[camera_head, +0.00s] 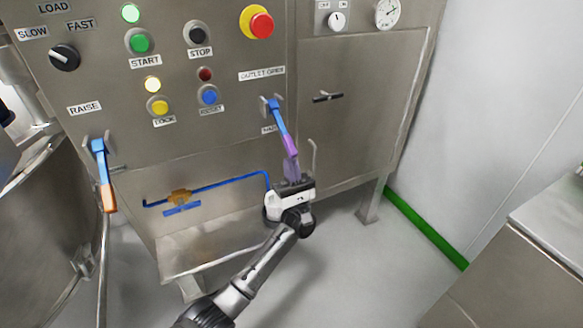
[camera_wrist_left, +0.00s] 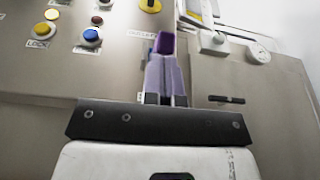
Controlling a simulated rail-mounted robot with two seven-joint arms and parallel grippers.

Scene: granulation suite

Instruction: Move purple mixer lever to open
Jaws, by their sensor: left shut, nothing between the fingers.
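The mixer lever (camera_head: 281,128) has a blue arm and a purple end, and hangs from a pivot on the steel panel. It slants down and to the right, below the label reading OUTLET OPEN (camera_head: 262,74). A second label by its pivot is partly hidden. My left gripper (camera_head: 291,163) is shut and empty, its fingers pointing up at the lever's purple end. In the left wrist view the purple end (camera_wrist_left: 165,43) shows just beyond the shut fingertips (camera_wrist_left: 163,62). I cannot tell whether they touch. My right gripper is not in view.
A blue lever with an orange end (camera_head: 104,180) hangs at the left near a steel vessel (camera_head: 38,195). A blue pipe with a brass valve (camera_head: 180,196) runs below the panel. A small black handle (camera_head: 328,97) is right of the lever. Buttons are above.

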